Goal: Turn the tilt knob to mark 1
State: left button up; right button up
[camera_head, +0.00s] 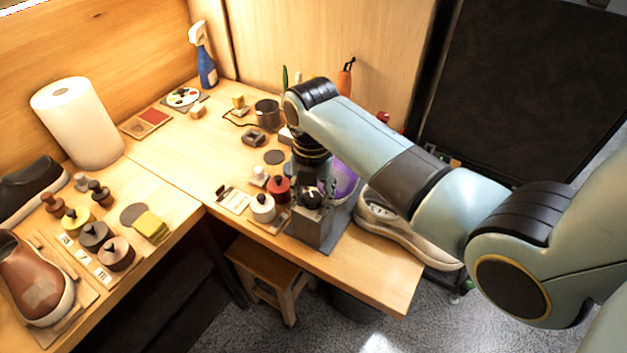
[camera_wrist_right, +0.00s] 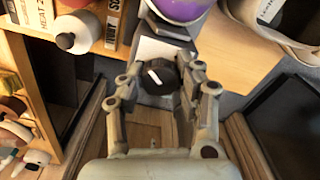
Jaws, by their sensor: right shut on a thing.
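The tilt knob is a round black knob (camera_head: 311,199) on a grey box-shaped stand (camera_head: 312,232) at the table's front edge. In the right wrist view the knob (camera_wrist_right: 160,75) carries a white pointer line slanting toward the upper left. My right gripper (camera_head: 315,186) comes down over the knob from above. In the right wrist view its fingers (camera_wrist_right: 162,86) are shut on the knob from both sides. The scale marks cannot be read in either view. My left gripper is not in view.
A purple ball-like thing (camera_head: 344,180) sits just behind the stand. A beige sneaker (camera_head: 405,232) lies to its right. A white jar (camera_head: 262,207) and a red jar (camera_head: 279,188) stand close on the left. A wooden stool (camera_head: 265,268) is below the table edge.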

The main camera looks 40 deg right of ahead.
dwell(0.3)
jog(key=m+p, duration=0.1)
jog(key=m, duration=0.1)
jog(key=shift+m+p, duration=0.3)
jog(key=shift+p, duration=0.1)
jog(key=shift+m+p, duration=0.3)
jog(key=shift+m, duration=0.5)
jog(key=shift+m+p, duration=0.6)
jog(key=shift+m, duration=0.3)
jog(key=shift+m+p, duration=0.4)
jog(key=shift+m, duration=0.7)
